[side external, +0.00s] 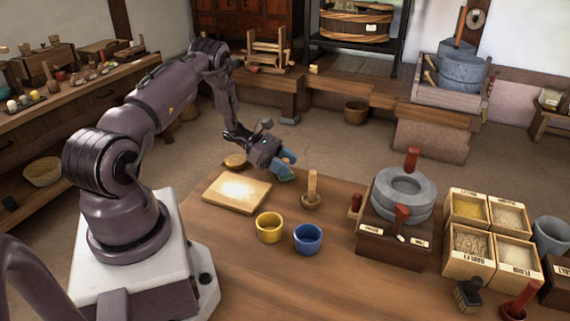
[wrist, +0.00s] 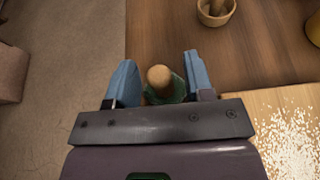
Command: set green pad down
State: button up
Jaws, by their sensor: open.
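The green pad (wrist: 152,97) with its round wooden knob (wrist: 159,77) shows in the wrist view, between the two blue fingers of my gripper (wrist: 161,72). The fingers stand apart, one on each side of it, with a visible gap at the right finger. My gripper also shows in the side view (side external: 286,166), low at the table's far edge, beyond the board. There I cannot clearly make out the pad, which is hidden by the fingers. Part of the pad is covered by my gripper body in the wrist view.
A wooden board (side external: 237,193) with pale grain lies left of my gripper; a round wooden piece (side external: 236,161) is behind it.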

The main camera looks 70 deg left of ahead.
jog(key=v, duration=1.1)
jog(key=shift+s+a+r, duration=0.1)
jog(key=shift+s+a, duration=0.05)
jog(key=shift+a, duration=0.05)
jog(key=shift+r, duration=0.35)
jog(key=w+d+r+m+g+y, duration=0.35)
jog(key=d+r+m+g, duration=0.35)
jog(key=d+r+m, duration=0.9)
jog(key=s+d+r+m+t+y, duration=0.1)
jog(key=s+d+r+m+y, duration=0.2)
jog(key=s+d+r+m, duration=0.2)
jog(key=s+d+r+m+t+y, duration=0.2)
jog(key=s+d+r+m, duration=0.4)
jog(key=d, duration=0.6)
jog(key=shift+s+d+r+y, duration=0.3)
jog(key=shift+s+y, duration=0.25)
jog(key=shift+s, duration=0.5)
